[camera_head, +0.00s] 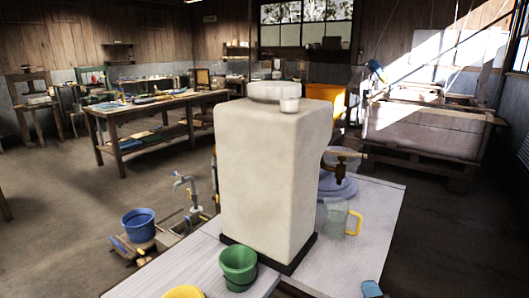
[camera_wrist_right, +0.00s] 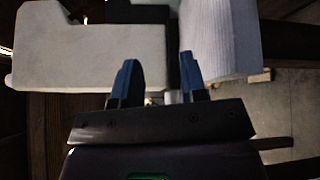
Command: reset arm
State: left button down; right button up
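My right gripper (camera_wrist_right: 158,82) shows in the right wrist view with its two blue fingers apart. Nothing is clearly held between them. A blue tip at the bottom right edge of the head view looks like part of this gripper. My left gripper is not in view. A tall pale block-shaped mould (camera_head: 268,180) stands upright on a dark base in the middle of the head view. A pale block also shows beyond the fingers in the wrist view (camera_wrist_right: 60,55).
The white table (camera_head: 350,262) holds a green bucket (camera_head: 238,266), a clear mug with a yellow handle (camera_head: 338,218) and a yellow round thing (camera_head: 183,292). A blue bucket (camera_head: 139,224) stands to the left. A wooden workbench (camera_head: 115,112) is behind; open floor lies between.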

jog(key=s+d+f+m+g+p, duration=0.1)
jog(key=s+f+m+g+p, duration=0.1)
jog(key=s+m, duration=0.7)
jog(key=s+d+f+m+g+p, duration=0.1)
jog(key=s+f+m+g, duration=0.3)
jog(key=s, duration=1.7)
notch_tip(320, 180, down, 3)
jog(key=m+p, duration=0.1)
jog(key=m, duration=0.5)
jog(key=shift+s+d+p, duration=0.15)
jog(key=shift+s+p, duration=0.1)
jog(key=shift+p, duration=0.1)
jog(key=shift+f, duration=0.15)
